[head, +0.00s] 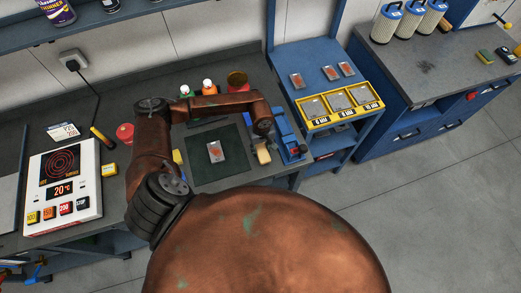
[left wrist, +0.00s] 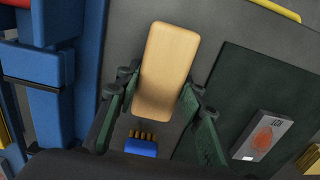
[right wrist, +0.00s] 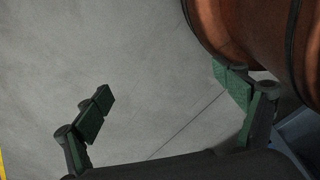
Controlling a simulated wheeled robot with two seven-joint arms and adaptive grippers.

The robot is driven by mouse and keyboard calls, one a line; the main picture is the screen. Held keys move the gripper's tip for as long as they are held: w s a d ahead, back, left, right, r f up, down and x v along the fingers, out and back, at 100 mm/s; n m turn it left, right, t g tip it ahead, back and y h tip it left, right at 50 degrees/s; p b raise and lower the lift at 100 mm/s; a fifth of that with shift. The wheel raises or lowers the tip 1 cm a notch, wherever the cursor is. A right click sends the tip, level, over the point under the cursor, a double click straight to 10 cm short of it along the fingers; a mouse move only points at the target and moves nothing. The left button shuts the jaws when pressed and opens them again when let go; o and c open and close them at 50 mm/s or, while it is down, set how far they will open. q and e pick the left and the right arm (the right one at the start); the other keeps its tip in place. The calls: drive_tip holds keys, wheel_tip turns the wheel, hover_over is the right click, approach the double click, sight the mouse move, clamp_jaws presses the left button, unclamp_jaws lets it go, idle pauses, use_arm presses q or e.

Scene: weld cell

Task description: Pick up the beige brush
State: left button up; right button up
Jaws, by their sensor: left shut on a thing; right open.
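The beige brush (left wrist: 166,65) shows in the left wrist view as a smooth, rounded beige block, lying between the fingers of my left gripper (left wrist: 161,84). The fingers are shut on its sides. In the head view the beige brush (head: 263,154) is at the right of the dark mat, just below the end of my left arm; the fingers are mostly hidden there. I cannot tell whether the brush touches the bench. My right gripper (right wrist: 163,88) is open and empty above bare floor in the right wrist view.
The dark mat (head: 232,174) carries a grey plate (head: 215,151) with an orange mark. A blue fixture (head: 287,136) stands close right of the brush. A blue block with brass-coloured tips (left wrist: 142,148) is near the gripper. A white control panel (head: 70,185) stands left.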

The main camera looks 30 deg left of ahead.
sight(262, 150)
use_arm(q)
drive_tip(key=shift+r, duration=0.55)
drive_tip(key=r, duration=0.2)
drive_tip(key=shift+s+d+r+b, duration=0.2)
drive_tip(key=shift+r+b, duration=0.1)
drive_tip(key=shift+b, duration=0.05)
drive_tip(key=r, duration=0.1)
drive_tip(key=s+d+r, duration=0.1)
drive_tip(key=s+d+r+b, duration=0.1)
drive_tip(key=shift+d+r, duration=0.2)
drive_tip(key=shift+r, duration=0.05)
drive_tip(key=s+d+r+b, duration=0.2)
drive_tip(key=s+d+r, duration=0.3)
drive_tip(key=d, duration=0.3)
drive_tip(key=shift+s+r+b, duration=0.3)
drive_tip(key=shift+s+r, duration=0.1)
drive_tip(key=shift+s, duration=0.5)
use_arm(e)
drive_tip(key=s+f, duration=0.1)
drive_tip(key=f, duration=0.2)
drive_tip(key=s+f, duration=0.1)
drive_tip(key=shift+s+d+f, duration=0.2)
drive_tip(key=shift+s+f, duration=0.05)
drive_tip(key=shift+s, duration=0.1)
